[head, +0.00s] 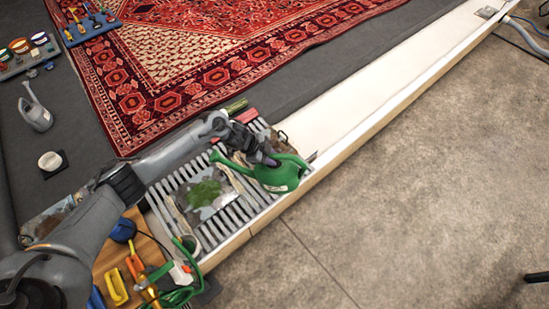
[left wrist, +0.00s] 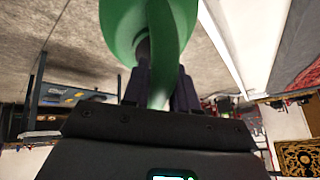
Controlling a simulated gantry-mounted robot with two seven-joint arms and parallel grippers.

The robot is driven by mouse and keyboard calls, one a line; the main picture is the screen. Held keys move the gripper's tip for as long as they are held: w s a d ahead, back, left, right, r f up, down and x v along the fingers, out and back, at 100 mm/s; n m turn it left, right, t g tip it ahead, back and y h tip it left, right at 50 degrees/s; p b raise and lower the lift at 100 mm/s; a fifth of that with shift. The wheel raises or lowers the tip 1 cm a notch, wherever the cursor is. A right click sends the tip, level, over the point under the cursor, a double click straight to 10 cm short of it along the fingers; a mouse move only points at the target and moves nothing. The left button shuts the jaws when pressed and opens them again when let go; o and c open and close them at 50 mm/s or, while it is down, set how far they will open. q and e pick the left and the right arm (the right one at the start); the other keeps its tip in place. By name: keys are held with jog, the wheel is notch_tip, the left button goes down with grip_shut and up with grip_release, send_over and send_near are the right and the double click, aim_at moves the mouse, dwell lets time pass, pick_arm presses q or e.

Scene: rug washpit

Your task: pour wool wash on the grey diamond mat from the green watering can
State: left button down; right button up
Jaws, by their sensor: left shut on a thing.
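The green watering can (head: 280,178) is held over the right part of a slatted rack. Its spout points left, over a grey mat (head: 207,213) with a green patch on it; I cannot make out a diamond pattern. My left gripper (head: 268,160) is shut on the can's handle. In the left wrist view the green handle (left wrist: 165,50) runs down between the fingers of the gripper (left wrist: 160,88), with the can's body behind it. I cannot tell how far the can is tilted, and no liquid shows. My right gripper is not in view.
The slatted rack (head: 245,211) sits by the long white trough (head: 350,110). A red patterned rug (head: 215,60) lies behind. A grey watering can (head: 36,112) stands at far left. Yellow tools (head: 117,287) and a green hose (head: 180,296) crowd the front.

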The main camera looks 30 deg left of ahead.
aim_at(245, 169)
pick_arm(q)
jog(key=shift+s+a+f+t+h+b, duration=0.25)
jog(key=shift+a+f+h+b, duration=0.25)
jog(key=shift+a+f+b, duration=0.6)
jog(key=shift+s+a+f+t+h+b, duration=0.25)
jog(key=shift+a+f+h+b, duration=0.4)
jog(key=shift+b, duration=0.7)
jog(key=a+f+b, duration=0.1)
jog(key=b, duration=0.1)
jog(key=s+a+f+h+b, duration=0.1)
jog(key=b, duration=0.2)
jog(key=shift+a+f+t+h, duration=0.15)
jog(key=shift+a+t+h, duration=0.1)
jog(key=shift+a+t, duration=0.1)
jog(key=a+f+h+b, duration=0.1)
jog(key=b, duration=0.2)
jog(key=s+a+f+t+h+b, duration=0.1)
jog(key=a+f+b, duration=0.1)
jog(key=b, duration=0.2)
jog(key=shift+s+a+f+n, duration=0.1)
jog(key=shift+a+f+n, duration=0.05)
jog(key=shift+n, duration=0.15)
jog(key=shift+s+a+r+p, duration=0.1)
jog(key=shift+s+r+p, duration=0.3)
jog(key=shift+p, duration=0.4)
jog(key=s+a+p, duration=0.3)
jog(key=s+p, duration=0.3)
jog(key=s, duration=0.1)
jog(key=shift+s+f, duration=0.15)
jog(key=shift+s, duration=0.15)
